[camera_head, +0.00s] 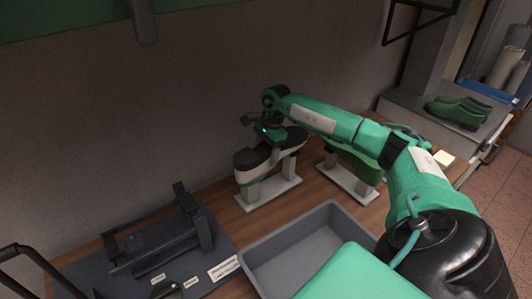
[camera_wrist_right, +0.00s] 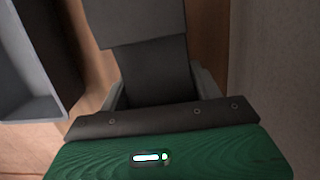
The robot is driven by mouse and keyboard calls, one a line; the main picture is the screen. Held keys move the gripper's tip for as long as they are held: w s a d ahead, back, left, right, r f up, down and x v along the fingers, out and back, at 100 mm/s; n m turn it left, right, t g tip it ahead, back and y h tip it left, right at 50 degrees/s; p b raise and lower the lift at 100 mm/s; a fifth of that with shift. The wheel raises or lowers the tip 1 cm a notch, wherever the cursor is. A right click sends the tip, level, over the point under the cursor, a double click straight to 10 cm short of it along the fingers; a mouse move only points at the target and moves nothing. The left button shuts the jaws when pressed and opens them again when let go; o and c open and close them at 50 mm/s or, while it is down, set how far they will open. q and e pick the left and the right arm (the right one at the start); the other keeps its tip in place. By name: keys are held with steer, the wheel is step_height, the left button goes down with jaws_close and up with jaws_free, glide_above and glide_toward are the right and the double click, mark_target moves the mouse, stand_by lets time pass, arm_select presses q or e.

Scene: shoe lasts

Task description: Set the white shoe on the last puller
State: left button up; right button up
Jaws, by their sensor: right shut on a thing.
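The white shoe (camera_head: 247,174), with a dark top, is upright at a pale stand on the wooden bench, in the middle of the head view. Its near end is beside the stand's post; I cannot tell whether it is lifted clear. My right gripper (camera_head: 268,143) is above the shoe and shut on it. In the right wrist view the gripper's green body (camera_wrist_right: 170,155) fills the bottom, and dark parts block the grip itself. The dark last puller (camera_head: 160,242) lies on a grey mat at the left and looks empty. My left gripper is out of view.
A grey tray (camera_head: 262,259) lies in front of the stands. A green shoe (camera_head: 357,165) sits on a second stand to the right. Small white labels (camera_head: 223,268) lie on the mat. Green shoes (camera_head: 458,111) rest on a far-right surface. A wall rises behind the bench.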

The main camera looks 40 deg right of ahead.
steer(key=shift+d+r+p, duration=0.1)
steer(key=shift+r+p, duration=0.35)
steer(key=shift+r, duration=0.4)
steer(key=shift+r+p, duration=2.35)
steer(key=shift+r, duration=2.5)
steer(key=shift+r+g+p, duration=0.1)
steer(key=shift+g+p, duration=0.2)
steer(key=shift+p, duration=0.4)
steer(key=shift+m, duration=0.3)
